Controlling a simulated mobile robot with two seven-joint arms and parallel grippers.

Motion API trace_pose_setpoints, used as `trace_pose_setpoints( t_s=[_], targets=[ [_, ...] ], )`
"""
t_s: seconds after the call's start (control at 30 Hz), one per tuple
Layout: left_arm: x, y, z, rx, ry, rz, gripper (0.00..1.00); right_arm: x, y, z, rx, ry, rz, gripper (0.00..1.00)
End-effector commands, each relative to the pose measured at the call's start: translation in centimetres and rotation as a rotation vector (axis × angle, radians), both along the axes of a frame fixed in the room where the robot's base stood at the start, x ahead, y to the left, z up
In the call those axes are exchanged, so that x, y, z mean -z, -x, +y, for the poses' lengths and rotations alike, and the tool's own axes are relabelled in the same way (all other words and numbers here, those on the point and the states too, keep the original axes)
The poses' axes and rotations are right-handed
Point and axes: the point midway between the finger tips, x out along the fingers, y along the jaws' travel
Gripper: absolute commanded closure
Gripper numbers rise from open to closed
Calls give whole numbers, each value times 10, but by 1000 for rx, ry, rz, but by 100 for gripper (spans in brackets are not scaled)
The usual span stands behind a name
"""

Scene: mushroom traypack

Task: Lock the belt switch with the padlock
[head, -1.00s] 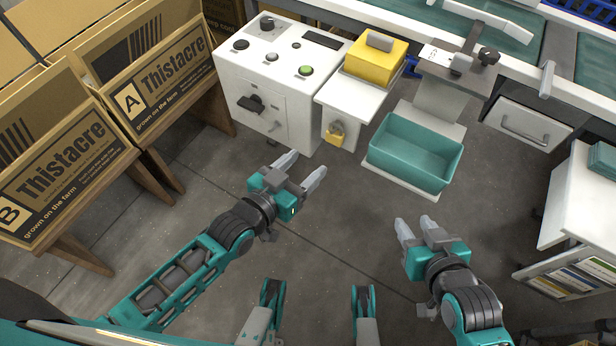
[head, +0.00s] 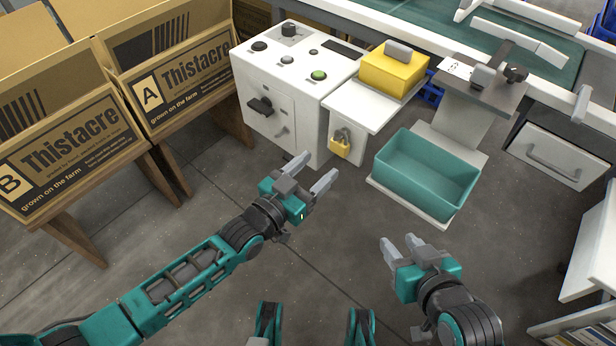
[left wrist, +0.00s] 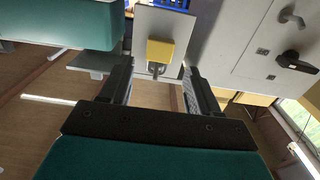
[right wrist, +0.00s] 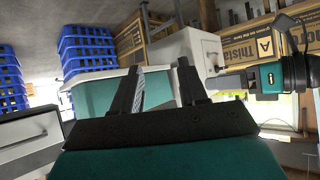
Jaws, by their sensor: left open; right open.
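The yellow padlock (head: 339,145) hangs on the front of a small white stand, below its top. In the left wrist view the padlock (left wrist: 160,50) shows between the fingertips, beyond them. The black belt switch handle (head: 261,107) sits on the front of the white control cabinet (head: 290,70), left of the padlock; it also shows in the left wrist view (left wrist: 296,63). My left gripper (head: 314,170) is open and empty, in front of the cabinet and apart from the padlock. My right gripper (head: 401,247) is open and empty over the floor, in front of the teal bin.
A teal bin (head: 425,178) stands right of the padlock's stand. A yellow box (head: 392,75) sits on the stand top. Cardboard crates (head: 185,85) on wooden supports stand at the left. A white drawer unit (head: 555,155) is at the right. The floor between is clear.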

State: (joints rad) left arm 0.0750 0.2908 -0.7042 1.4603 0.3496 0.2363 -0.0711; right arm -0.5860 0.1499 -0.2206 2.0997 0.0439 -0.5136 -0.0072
Motion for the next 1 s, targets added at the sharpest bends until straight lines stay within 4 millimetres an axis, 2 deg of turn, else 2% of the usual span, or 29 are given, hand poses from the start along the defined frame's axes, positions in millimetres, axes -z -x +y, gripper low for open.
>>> trace_pose_setpoints(
  t_s=[0.23, 0.5, 1.0],
  targets=[
    [3, -25, -18, 0, 3, 0, 38, 17, 1, 5, -3, -10, 15, 57],
    [1, -45, -33, 0, 1, 0, 38, 17, -2, 10, -12, -20, 11, 57],
    [0, -52, -38, 0, 0, 1, 39, 12, -5, 12, -15, -24, -3, 57]
  ],
)
